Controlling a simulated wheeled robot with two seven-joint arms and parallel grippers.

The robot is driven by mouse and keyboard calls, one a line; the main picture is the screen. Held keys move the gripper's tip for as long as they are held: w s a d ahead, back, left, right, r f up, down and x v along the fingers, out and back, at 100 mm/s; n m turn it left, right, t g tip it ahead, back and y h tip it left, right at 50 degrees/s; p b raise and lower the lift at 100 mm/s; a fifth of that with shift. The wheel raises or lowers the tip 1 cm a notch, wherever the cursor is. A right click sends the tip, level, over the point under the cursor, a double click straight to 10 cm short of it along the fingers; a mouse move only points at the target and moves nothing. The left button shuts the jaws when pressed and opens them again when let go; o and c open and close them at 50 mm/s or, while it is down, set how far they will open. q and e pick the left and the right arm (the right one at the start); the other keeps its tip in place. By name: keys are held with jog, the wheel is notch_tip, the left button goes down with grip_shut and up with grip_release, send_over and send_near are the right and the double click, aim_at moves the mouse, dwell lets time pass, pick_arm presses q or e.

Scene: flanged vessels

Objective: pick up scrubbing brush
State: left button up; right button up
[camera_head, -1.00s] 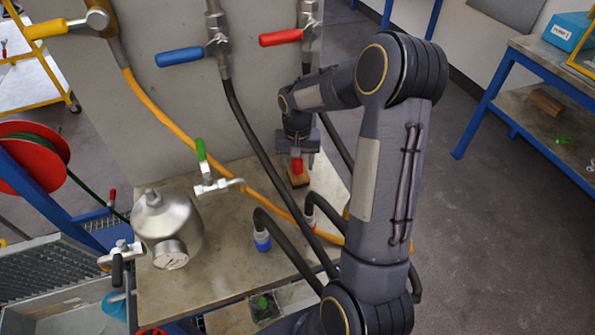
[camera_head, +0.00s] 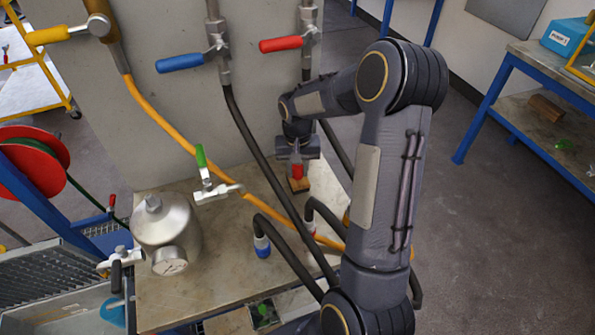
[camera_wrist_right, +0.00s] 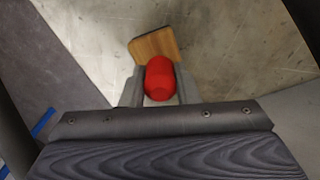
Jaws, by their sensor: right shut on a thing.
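The scrubbing brush (camera_head: 299,185) is a small wooden block with a red knob-like grip on top. It is at the back right of the work table (camera_head: 215,290), close to the upright panel. My right gripper (camera_head: 297,163) points down over it and is shut on the red grip. In the right wrist view the red grip of the brush (camera_wrist_right: 160,78) sits between the two fingers of the right gripper (camera_wrist_right: 160,90), with the wooden block beyond. I cannot tell whether the block touches the table. My left gripper is not in view.
A metal vessel with a gauge (camera_head: 166,230) stands at the table's left. Black hoses (camera_head: 255,135) and an orange hose (camera_head: 170,130) hang across the table near the gripper. A green-handled valve (camera_head: 205,175) is left of the brush. Blue and red valve handles are on the panel above.

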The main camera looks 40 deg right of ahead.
jog(key=shift+s+r, duration=0.1)
jog(key=shift+r, duration=0.15)
jog(key=r, duration=1)
jog(key=shift+s+a+r, duration=0.1)
jog(key=shift+s+r, duration=0.2)
jog(key=shift+r, duration=0.1)
jog(key=s+a+b, duration=0.1)
jog(key=s+a, duration=0.2)
jog(key=s, duration=0.6)
jog(key=s+a+b, duration=0.2)
jog(key=s, duration=0.7)
jog(key=shift+a, duration=0.4)
jog(key=o, duration=0.4)
jog(key=shift+c, duration=1)
jog(key=shift+s, duration=0.15)
